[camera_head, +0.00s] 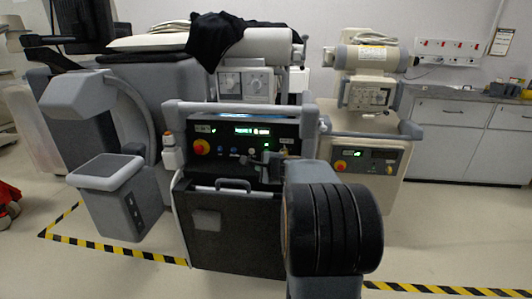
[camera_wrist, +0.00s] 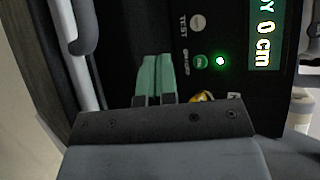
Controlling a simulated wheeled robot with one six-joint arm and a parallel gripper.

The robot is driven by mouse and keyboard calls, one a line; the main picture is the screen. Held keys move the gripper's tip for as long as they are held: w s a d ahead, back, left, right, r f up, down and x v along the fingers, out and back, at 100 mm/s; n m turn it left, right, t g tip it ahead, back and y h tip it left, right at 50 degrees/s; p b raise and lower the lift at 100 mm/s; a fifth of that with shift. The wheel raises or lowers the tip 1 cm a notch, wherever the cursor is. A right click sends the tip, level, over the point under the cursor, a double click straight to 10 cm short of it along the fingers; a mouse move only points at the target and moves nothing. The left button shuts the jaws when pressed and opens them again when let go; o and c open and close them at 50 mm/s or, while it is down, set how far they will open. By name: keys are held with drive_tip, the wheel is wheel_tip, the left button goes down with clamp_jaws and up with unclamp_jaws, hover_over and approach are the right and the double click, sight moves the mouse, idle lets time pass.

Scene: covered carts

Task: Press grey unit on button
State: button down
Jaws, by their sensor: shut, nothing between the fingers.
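The grey unit (camera_head: 240,108) stands in the middle of the head view, with a black control panel (camera_head: 218,143) and lit green displays. In the wrist view, a green on button (camera_wrist: 201,62) with an ON/OFF label sits on the black panel beside a glowing green light (camera_wrist: 221,61). My gripper (camera_wrist: 156,60) has its green fingers shut together and empty. Its tips are to the left of the on button in the wrist view and look apart from it. In the head view my arm hides the lower right of the panel.
A grey TEST button (camera_wrist: 197,22) is above the on button in the wrist view. A cream unit (camera_head: 365,155) stands to the right. A grey rail (camera_head: 240,108) runs above the panel.

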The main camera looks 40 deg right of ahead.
drive_tip(key=shift+w+d+p, duration=1.25)
drive_tip(key=shift+w+d, duration=1.15)
drive_tip(key=shift+w, duration=0.1)
drive_tip(key=shift+d, duration=0.1)
idle(0.3)
drive_tip(key=shift+w+d, duration=0.2)
drive_tip(key=shift+w, duration=0.1)
drive_tip(key=shift+w+d, duration=0.3)
idle(0.8)
idle(0.5)
drive_tip(key=shift+s+a+b, duration=0.6)
drive_tip(key=shift+s, duration=0.05)
